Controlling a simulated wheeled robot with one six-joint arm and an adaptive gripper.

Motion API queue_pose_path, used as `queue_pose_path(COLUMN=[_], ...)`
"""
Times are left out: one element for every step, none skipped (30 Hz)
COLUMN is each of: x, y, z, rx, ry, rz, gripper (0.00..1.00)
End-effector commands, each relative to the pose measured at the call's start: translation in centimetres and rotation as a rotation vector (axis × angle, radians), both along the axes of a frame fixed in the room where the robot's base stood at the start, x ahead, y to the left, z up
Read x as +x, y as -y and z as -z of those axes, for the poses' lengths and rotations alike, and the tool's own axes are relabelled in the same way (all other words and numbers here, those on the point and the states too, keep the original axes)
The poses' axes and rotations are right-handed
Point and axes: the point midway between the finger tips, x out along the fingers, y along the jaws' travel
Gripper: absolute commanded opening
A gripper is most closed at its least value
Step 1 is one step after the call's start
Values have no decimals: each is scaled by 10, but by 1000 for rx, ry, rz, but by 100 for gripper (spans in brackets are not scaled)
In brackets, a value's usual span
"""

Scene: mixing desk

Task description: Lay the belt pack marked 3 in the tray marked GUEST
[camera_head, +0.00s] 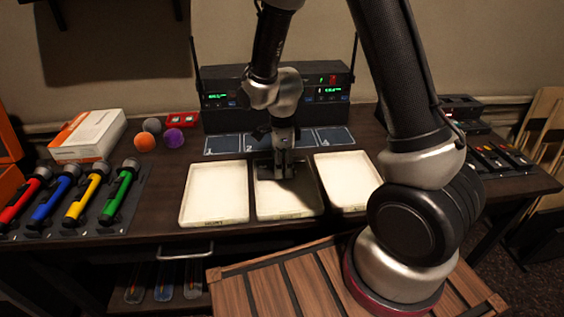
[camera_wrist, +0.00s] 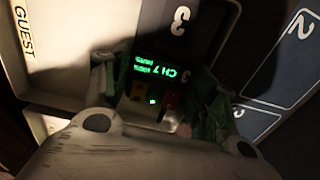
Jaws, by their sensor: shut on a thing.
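The belt pack marked 3 (camera_wrist: 165,45) is a dark box with a white 3 and a lit green display reading CH 7. My gripper (camera_wrist: 160,97) is shut on it, with a finger at each side. In the head view my gripper (camera_head: 283,168) points down over the middle tray, and the dark pack (camera_head: 270,174) shows at its tips. The tray marked GUEST (camera_wrist: 22,50) is at the left of the wrist view, under and beside the pack; it appears to be the middle white tray (camera_head: 288,209). I cannot tell whether the pack touches the tray floor.
White trays stand on the left (camera_head: 215,193) and right (camera_head: 347,180). Numbered dark pads (camera_head: 222,145) lie behind, before a radio unit (camera_head: 222,112). Coloured torches (camera_head: 122,195), balls (camera_head: 145,142) and a white box (camera_head: 90,135) are at the left.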

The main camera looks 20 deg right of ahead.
Motion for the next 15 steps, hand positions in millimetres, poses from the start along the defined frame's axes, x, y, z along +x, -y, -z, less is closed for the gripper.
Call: queue_pose_path(x=[0, 0, 0, 0, 0, 0, 0, 0, 0, 0, 0, 0, 0, 0, 0], y=[0, 0, 0, 0, 0, 0, 0, 0, 0, 0, 0, 0, 0, 0, 0], z=[0, 0, 0, 0, 0, 0, 0, 0, 0, 0, 0, 0, 0, 0, 0], rx=[0, 0, 0, 0, 0, 0, 0, 0, 0, 0, 0, 0, 0, 0, 0], ry=[0, 0, 0, 0, 0, 0, 0, 0, 0, 0, 0, 0, 0, 0, 0], rz=[0, 0, 0, 0, 0, 0, 0, 0, 0, 0, 0, 0, 0, 0, 0], gripper=[32, 32, 32, 32, 32, 32, 32, 32, 32, 32, 32, 64, 69, 75, 82])
